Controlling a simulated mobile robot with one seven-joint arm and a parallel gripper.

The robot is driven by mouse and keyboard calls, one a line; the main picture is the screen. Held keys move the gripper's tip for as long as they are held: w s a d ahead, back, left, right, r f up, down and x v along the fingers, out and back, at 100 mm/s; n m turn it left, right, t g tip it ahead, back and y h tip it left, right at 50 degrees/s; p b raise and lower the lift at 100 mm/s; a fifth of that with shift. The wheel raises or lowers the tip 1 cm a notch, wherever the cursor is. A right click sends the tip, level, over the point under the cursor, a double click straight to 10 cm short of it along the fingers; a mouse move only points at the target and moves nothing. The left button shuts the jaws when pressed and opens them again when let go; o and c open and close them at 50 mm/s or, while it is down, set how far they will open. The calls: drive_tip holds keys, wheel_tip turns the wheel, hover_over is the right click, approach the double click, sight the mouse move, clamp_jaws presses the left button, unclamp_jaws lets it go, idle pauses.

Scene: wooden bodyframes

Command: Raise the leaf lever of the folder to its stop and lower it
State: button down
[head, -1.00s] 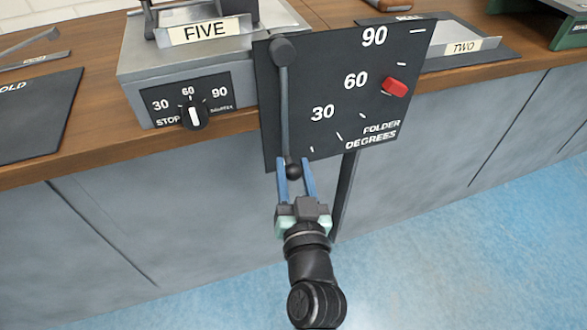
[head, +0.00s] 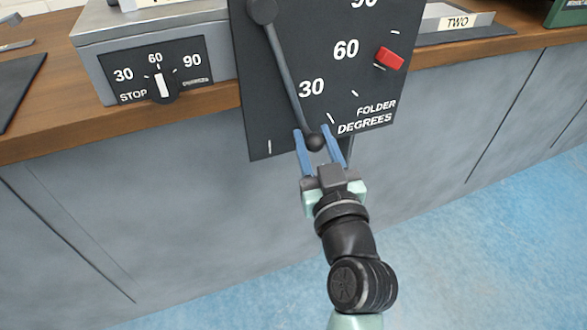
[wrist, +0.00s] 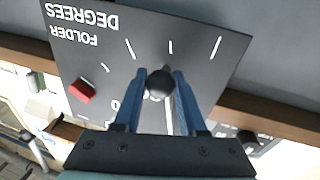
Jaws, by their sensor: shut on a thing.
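The leaf lever (head: 285,80) is a grey rod on the black folder panel (head: 262,120), marked in degrees. It runs from a round pivot at the panel's upper left down and right to a black ball knob (head: 315,142). The rod is tilted, with its knob just below the 30 mark. My gripper (head: 320,138) has its blue fingers on either side of the knob, shut on it. In the wrist view the knob (wrist: 158,84) sits between the fingertips. A red stop marker (head: 390,60) is on the panel's right, near 60.
A grey box with a stop dial (head: 162,84) pointing near 60 stands left of the panel on the wooden bench (head: 60,120). A plate labelled TWO (head: 458,24) lies to the right. The floor (head: 480,250) in front is clear.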

drive_tip(key=w+d+r+n+t+y+b, duration=0.1)
drive_tip(key=w+d+r+n+y+b, duration=0.1)
drive_tip(key=d+r+n+b, duration=0.7)
drive_tip(key=shift+w+d+r+b, duration=0.15)
drive_tip(key=shift+w+d+b, duration=0.3)
drive_tip(key=shift+w+d, duration=0.55)
drive_tip(key=shift+s+d, duration=0.2)
drive_tip(key=shift+s, duration=0.05)
drive_tip(key=shift+c, duration=2.4)
unclamp_jaws()
drive_tip(key=shift+a+n, duration=0.1)
drive_tip(key=shift+n, duration=0.2)
drive_tip(key=p+v, duration=0.4)
drive_tip(key=v, duration=0.9)
